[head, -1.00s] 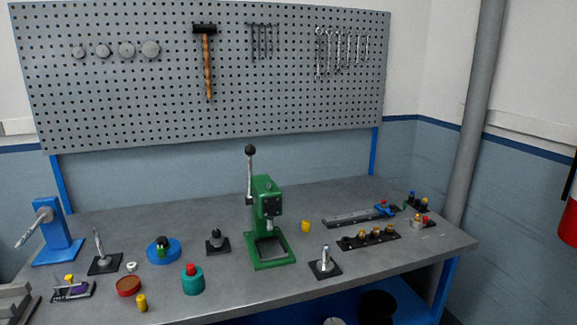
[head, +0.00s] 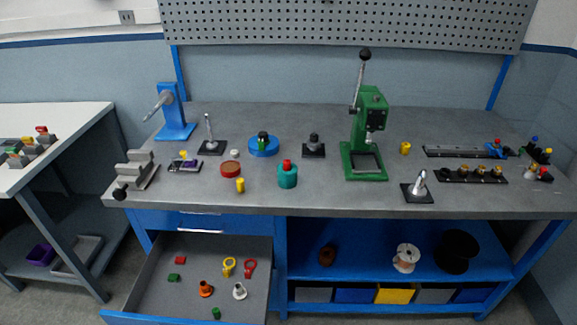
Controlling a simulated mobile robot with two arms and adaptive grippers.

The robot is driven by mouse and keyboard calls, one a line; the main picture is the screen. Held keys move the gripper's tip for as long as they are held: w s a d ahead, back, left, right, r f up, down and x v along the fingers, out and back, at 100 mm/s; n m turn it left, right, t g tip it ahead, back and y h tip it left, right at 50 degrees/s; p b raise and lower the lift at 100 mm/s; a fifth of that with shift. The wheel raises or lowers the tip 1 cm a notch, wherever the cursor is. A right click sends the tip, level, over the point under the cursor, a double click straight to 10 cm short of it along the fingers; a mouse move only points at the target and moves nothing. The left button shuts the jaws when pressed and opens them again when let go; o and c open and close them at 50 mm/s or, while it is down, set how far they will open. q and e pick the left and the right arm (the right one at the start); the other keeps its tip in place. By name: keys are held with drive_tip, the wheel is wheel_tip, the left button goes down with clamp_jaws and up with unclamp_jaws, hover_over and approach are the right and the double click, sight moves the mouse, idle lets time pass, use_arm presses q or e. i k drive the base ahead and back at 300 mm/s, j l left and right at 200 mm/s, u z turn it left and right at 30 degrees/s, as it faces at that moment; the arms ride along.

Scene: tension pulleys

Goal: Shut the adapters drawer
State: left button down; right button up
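An open drawer (head: 150,275) sticks out from under the left part of the workbench, toward me. Its blue front panel (head: 150,318) is at the bottom edge of the head view, partly cut off. Inside the grey tray lie a red block (head: 181,260), a green block (head: 174,277), a yellow ring piece (head: 229,267), a red ring piece (head: 250,268), an orange adapter (head: 206,289), a white adapter (head: 240,291) and a small green piece (head: 216,313). A second, shut drawer front with a silver handle (head: 203,229) sits just above. Neither gripper is in view.
The workbench (head: 330,200) carries a green press (head: 370,135), a blue stand (head: 173,110) and several small parts. A blue shelf (head: 370,255) with spools is right of the drawer. A white-topped table (head: 70,125) stands at the left, with floor between.

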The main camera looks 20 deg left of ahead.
sight(153, 299)
drive_tip(key=u, duration=1.9)
